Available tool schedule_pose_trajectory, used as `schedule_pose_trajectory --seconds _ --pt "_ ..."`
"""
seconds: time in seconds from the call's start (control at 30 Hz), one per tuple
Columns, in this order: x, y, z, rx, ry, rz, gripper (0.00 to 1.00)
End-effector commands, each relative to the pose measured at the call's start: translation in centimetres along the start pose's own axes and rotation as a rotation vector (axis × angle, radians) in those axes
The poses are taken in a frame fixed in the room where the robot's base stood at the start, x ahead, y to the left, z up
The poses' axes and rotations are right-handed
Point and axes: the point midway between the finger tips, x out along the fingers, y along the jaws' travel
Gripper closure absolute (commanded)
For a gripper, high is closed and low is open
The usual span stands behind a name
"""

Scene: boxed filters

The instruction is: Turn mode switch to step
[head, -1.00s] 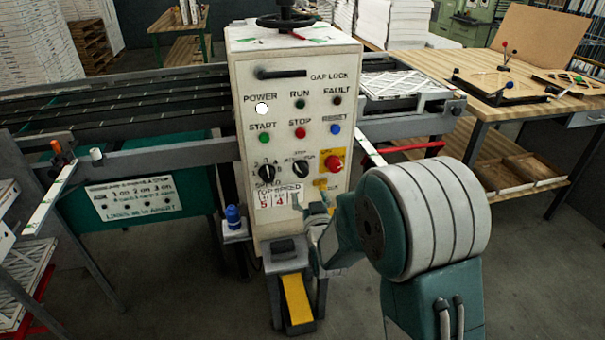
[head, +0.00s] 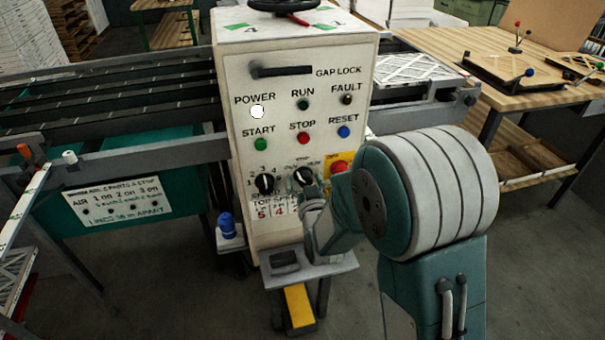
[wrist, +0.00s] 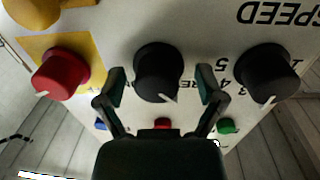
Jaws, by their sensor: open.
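The mode switch (head: 303,176) is a black knob in the lower middle of the white control panel, right of the similar speed knob (head: 265,184). In the upside-down wrist view the mode switch (wrist: 157,72) stands between the two fingers of my gripper (wrist: 160,90), with a white pointer mark at its lower edge. My gripper is open, its fingers on either side of the knob with gaps showing. In the head view my gripper (head: 312,192) is just below the knob and partly hidden by my arm. The lettering around the switch is too small to read.
Start, stop and reset buttons (head: 303,138) are above.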

Motion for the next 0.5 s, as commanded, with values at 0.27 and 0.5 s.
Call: schedule_pose_trajectory --seconds 0.27,0.5 --pt "0.01 0.06 0.0 0.001 0.0 0.0 0.39" --pt "0.1 -0.02 0.02 0.0 0.0 0.001 0.94"
